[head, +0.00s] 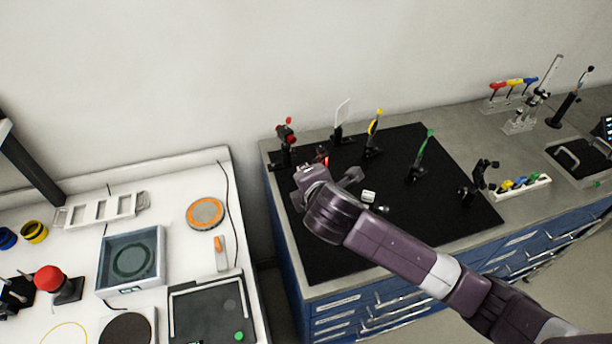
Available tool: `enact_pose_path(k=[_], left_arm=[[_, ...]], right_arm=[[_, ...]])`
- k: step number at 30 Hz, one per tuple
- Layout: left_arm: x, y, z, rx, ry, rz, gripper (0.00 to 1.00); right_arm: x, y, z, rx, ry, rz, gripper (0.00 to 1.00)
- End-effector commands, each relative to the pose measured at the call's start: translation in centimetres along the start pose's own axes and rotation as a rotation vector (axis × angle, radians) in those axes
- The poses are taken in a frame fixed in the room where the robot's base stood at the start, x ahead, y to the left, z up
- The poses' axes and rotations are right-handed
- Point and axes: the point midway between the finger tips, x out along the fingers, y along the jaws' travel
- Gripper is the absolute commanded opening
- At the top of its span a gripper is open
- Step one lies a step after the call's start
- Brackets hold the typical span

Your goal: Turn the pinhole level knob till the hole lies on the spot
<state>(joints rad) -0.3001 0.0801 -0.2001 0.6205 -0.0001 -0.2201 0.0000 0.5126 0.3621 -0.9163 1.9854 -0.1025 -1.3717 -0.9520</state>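My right arm reaches in from the lower right over the black optical board (315,260). Its gripper (328,172) is at the board's back left, low among the mounts; the wrist covers most of the fingers, so I cannot tell whether they are open or shut. A black mount with red parts (286,137) stands just left and behind the gripper. A small red bit (321,155) shows right behind the gripper, partly hidden. I cannot make out the pinhole, its level knob or the light spot at this size. My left gripper is not in view.
On the board stand a white card (342,111), a yellow-topped mount (373,133), a green-topped mount (421,155), a small white-topped piece (368,196) and a dark mount (479,178). Right of it lies a white rack (523,187). A white bench (165,187) with instruments is at left.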

Motion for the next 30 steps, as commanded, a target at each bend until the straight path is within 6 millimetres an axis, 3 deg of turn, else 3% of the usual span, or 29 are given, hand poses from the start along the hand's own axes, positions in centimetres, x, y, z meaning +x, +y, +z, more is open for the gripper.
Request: enact_pose_path(k=[10, 11, 16, 25, 30], left_arm=[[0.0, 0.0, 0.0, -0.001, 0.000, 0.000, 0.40], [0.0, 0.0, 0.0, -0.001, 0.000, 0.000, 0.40], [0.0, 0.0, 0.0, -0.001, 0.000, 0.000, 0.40], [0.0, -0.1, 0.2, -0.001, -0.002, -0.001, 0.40], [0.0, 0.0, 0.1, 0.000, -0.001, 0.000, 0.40]], right_arm=[[0.0, 0.0, 0.0, 0.001, -0.001, 0.002, 0.00], [0.0, 0.0, 0.0, 0.001, -0.001, 0.001, 0.13], [0.0, 0.0, 0.0, 0.001, -0.001, 0.001, 0.30], [-0.2, 0.0, 0.0, 0.001, 0.000, 0.002, 0.30], [-2.1, 0.0, 0.0, 0.000, 0.001, 0.003, 0.30]])
